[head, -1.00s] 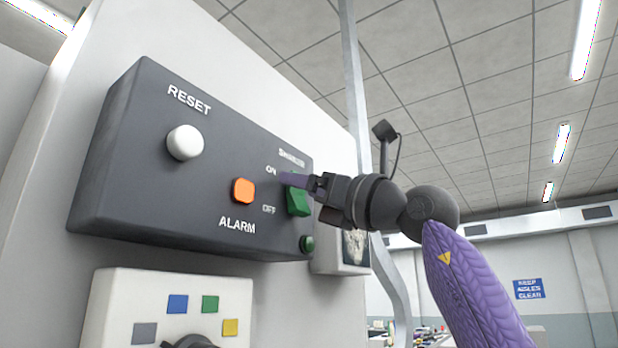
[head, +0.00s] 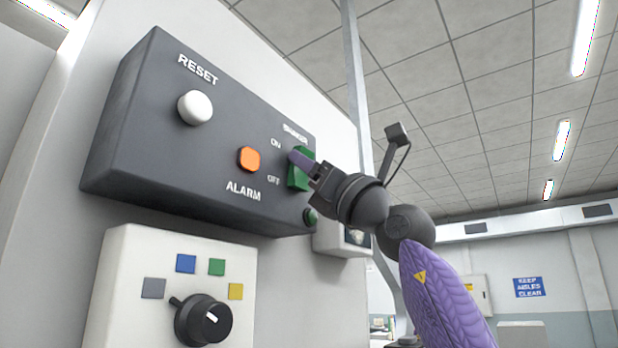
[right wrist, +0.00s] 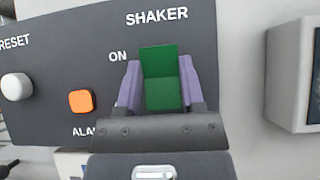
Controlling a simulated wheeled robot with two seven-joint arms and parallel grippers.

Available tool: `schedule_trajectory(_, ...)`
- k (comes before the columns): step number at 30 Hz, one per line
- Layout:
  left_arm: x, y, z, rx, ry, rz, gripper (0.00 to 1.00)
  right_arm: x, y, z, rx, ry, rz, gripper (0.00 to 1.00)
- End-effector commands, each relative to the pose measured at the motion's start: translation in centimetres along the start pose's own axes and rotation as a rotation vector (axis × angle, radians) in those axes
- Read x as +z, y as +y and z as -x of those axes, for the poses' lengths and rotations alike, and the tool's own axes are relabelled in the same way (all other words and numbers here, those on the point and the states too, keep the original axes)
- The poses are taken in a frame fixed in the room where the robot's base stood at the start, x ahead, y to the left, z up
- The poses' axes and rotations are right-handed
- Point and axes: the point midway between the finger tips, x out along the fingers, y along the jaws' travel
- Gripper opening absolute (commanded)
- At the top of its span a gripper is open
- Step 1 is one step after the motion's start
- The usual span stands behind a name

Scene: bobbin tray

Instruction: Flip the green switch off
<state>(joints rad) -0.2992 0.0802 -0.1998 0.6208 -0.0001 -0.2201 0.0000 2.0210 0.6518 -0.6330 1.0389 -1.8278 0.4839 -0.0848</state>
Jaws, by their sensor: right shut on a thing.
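The green switch (head: 297,180) sits at the right end of the dark control panel, beside the ON and OFF labels. In the right wrist view the green switch (right wrist: 162,80) shows from the front under the word SHAKER, with a crease across its face. My right gripper (head: 303,163) reaches it from the right. In the right wrist view its two purple fingers (right wrist: 159,85) stand one on each side of the switch, shut on it. The OFF label is hidden there behind the gripper. My left gripper is not in view.
Below is a white box (head: 120,260) with a black knob (head: 203,320). A grey pole (head: 355,100) stands behind my arm.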

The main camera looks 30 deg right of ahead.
Motion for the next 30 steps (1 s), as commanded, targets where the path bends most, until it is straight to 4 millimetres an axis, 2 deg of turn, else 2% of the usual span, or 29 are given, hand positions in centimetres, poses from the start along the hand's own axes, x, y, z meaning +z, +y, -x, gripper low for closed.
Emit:
schedule_trajectory(6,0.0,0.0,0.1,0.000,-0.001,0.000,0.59,-0.2,0.0,-0.1,0.000,0.006,0.000,0.00)
schedule_trajectory(7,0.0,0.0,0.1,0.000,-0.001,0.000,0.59,-0.2,0.0,-0.1,0.000,0.006,0.000,0.52)
schedule_trajectory(12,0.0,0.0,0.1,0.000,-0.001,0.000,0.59,-0.1,0.0,-0.1,0.000,0.006,0.000,0.85)
schedule_trajectory(19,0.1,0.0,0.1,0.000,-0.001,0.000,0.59,-0.1,0.0,-0.1,0.000,0.006,0.000,0.85)
schedule_trajectory(21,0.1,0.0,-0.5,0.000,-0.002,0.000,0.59,-0.3,0.0,0.4,0.000,0.005,0.001,0.85)
schedule_trajectory(23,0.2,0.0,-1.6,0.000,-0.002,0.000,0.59,-0.5,0.0,1.6,0.001,0.004,0.002,0.85)
schedule_trajectory(27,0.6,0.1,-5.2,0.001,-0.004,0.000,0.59,-0.9,-0.1,5.5,-0.001,0.004,0.005,0.85)
schedule_trajectory(30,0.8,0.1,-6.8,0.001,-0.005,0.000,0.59,-0.8,-0.1,7.8,-0.001,0.005,0.002,0.85)
